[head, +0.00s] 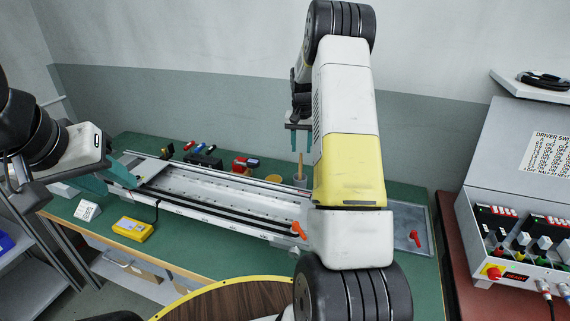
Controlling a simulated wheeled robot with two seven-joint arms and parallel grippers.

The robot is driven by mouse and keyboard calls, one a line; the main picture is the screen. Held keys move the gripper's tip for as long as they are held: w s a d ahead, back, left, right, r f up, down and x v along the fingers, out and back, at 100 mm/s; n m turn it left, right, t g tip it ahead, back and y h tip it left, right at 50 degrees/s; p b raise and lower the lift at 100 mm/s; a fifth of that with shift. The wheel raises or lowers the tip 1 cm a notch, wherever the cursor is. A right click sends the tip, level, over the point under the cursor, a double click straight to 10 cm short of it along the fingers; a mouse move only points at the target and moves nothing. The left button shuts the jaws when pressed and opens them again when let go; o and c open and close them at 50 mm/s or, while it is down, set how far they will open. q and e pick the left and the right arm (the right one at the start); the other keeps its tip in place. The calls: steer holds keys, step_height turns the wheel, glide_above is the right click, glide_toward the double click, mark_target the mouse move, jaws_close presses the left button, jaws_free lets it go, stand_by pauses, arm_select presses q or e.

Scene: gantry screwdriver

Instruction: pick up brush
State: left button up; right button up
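A thin upright tan handle (300,164), which looks like the brush, stands in a small grey round holder (300,181) at the back of the green table, behind the rail. Its bristles are not visible. My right gripper (300,145) points down over the handle with its two teal fingers apart. The handle's top is close to the fingertips, and I cannot tell whether it is between them. My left gripper (112,180) is at the left end of the rail, its teal fingers apart. I see nothing held in it.
The long metal gantry rail (215,187) crosses the green table (190,250). Orange clamps (298,229) sit on its right part. A yellow device (132,229) lies in front. Small tools (205,158) lie behind. A driver switch console (520,190) stands at right.

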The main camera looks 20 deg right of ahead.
mark_target(300, 167)
steer(key=f, duration=0.3)
steer(key=shift+w+d, duration=0.2)
steer(key=f, duration=0.5)
steer(key=shift+w+f, duration=0.3)
steer(key=shift+w, duration=0.05)
jaws_close()
